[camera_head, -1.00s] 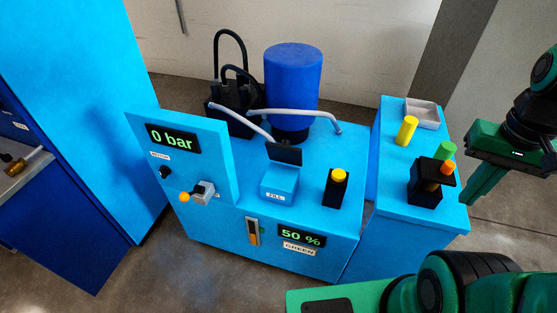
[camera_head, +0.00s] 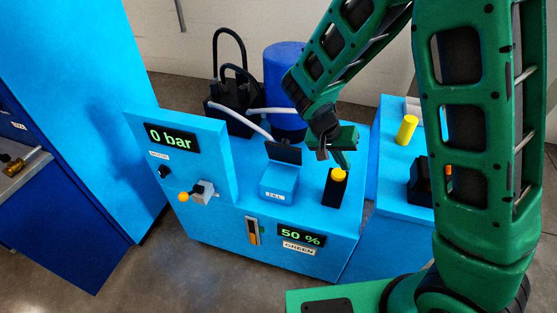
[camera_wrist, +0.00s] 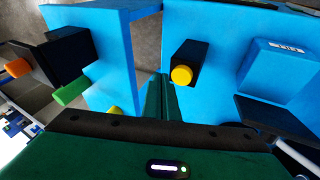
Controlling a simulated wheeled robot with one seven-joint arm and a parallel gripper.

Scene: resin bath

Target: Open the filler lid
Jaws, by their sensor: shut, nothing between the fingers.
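A blue box marked FILL (camera_head: 279,182) stands on the blue bath cabinet. A black flat panel (camera_head: 284,153) stands up at its back edge; whether this is the filler lid or a plate behind it, I cannot tell. In the wrist view the FILL box (camera_wrist: 283,62) is at the right, with the black panel (camera_wrist: 268,118) below it. My gripper (camera_head: 346,166) is shut and empty, pointing down near the black block with the yellow button, right of the FILL box. In the wrist view my gripper's green fingers (camera_wrist: 157,85) are together, apart from the FILL box.
The black block with a yellow button (camera_head: 339,175) is close to my fingers. A grey hose (camera_head: 240,120) and a blue drum (camera_head: 285,70) are behind the FILL box. A side cabinet carries a yellow cylinder (camera_head: 406,129). A lever with an orange knob (camera_head: 184,197) is at left.

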